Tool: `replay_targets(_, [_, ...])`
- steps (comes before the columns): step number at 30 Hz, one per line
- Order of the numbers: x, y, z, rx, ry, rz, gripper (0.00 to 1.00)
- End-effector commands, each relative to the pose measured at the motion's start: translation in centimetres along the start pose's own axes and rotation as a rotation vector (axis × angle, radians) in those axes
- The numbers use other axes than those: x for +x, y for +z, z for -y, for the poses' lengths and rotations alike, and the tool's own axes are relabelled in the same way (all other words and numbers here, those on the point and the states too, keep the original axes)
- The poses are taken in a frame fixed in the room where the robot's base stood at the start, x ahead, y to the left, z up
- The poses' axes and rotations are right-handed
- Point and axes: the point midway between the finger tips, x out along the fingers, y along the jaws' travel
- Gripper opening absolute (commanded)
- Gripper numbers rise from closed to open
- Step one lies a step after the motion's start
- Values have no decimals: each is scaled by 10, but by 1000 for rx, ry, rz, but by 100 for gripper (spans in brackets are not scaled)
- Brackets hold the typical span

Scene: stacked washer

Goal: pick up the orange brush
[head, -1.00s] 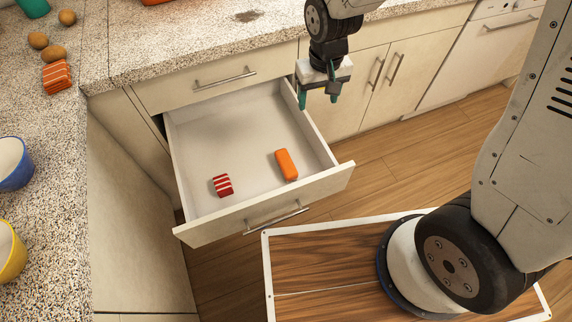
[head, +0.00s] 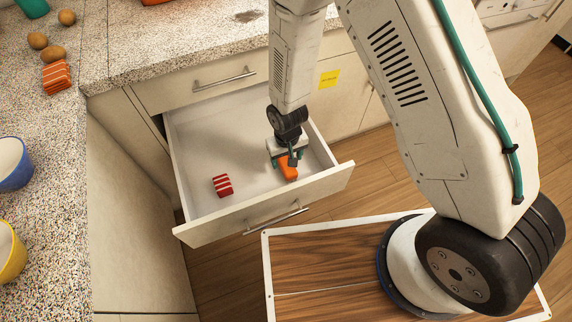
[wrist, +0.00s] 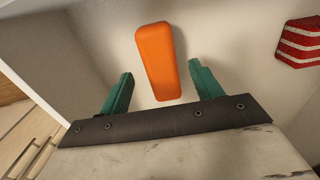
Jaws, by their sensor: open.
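The orange brush (head: 288,170) lies on the floor of the open drawer, toward its right front. In the wrist view the brush (wrist: 159,60) appears as a plain orange block, wider at its far end. My gripper (head: 287,158) is over the brush inside the drawer, pointing down. In the wrist view my gripper (wrist: 160,88) is open, with one green finger on each side of the brush's near end. I see clear gaps between the fingers and the brush. The height of the fingertips above the drawer floor is hard to tell.
A red-and-white striped block (head: 222,185) lies to the left in the same drawer (head: 205,205); it also shows in the wrist view (wrist: 299,43). The drawer walls surround my gripper, the right wall closest. The counter (head: 180,55) overhangs behind.

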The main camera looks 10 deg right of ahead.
Motion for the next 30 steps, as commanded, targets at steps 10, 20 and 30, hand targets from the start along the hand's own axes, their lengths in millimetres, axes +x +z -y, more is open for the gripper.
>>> replay_targets(10, [35,2,1,0,0,1,65])
replay_targets(20, [34,2,1,0,0,1,23])
replay_targets(30, [33,2,1,0,0,1,16])
